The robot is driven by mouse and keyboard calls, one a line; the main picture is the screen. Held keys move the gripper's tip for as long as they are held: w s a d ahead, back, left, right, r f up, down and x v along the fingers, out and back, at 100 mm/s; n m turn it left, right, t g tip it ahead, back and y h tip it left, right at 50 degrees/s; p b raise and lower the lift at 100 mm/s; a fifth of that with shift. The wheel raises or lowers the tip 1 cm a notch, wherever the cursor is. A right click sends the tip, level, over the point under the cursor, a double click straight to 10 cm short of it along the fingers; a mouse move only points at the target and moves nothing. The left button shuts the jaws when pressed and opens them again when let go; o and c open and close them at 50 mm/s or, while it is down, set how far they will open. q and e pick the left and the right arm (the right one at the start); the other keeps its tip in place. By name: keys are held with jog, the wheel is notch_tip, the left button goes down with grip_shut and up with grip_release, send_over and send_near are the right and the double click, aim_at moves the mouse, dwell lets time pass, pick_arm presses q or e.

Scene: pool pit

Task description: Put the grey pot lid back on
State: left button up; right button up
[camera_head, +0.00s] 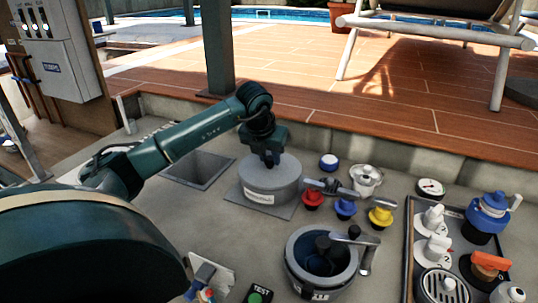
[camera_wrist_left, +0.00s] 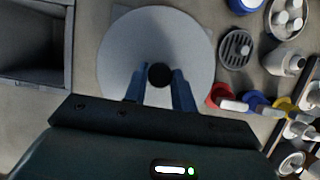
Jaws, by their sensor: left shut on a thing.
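A round grey lid (camera_wrist_left: 160,30) with a dark knob (camera_wrist_left: 159,75) fills the middle of the left wrist view. My left gripper (camera_head: 272,160) points down over it, and its fingers (camera_wrist_left: 160,88) are shut on the knob. In the head view the lid forms the flat top of a grey, labelled cylinder (camera_head: 262,194) on a square plate; I cannot tell whether the lid rests on it or is slightly raised. My right gripper is not in view.
A square opening (camera_head: 200,168) lies left of the cylinder. Red (camera_head: 312,199), blue (camera_head: 345,208) and yellow (camera_head: 380,216) handled valves stand close on its right. A tray (camera_head: 410,250) of fittings is at the far right. A raised wooden deck (camera_head: 420,110) edges the back.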

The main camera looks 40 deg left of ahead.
pick_arm(q)
jog(key=shift+f+b, duration=0.3)
jog(key=shift+f, duration=0.05)
dwell(0.4)
jog(key=o, duration=1.3)
jog(key=shift+r, duration=0.1)
jog(key=shift+r+p, duration=1.9)
jog(key=shift+r, duration=0.5)
jog(key=shift+r, duration=0.1)
jog(key=shift+r+p, duration=1.5)
jog(key=shift+r, duration=0.45)
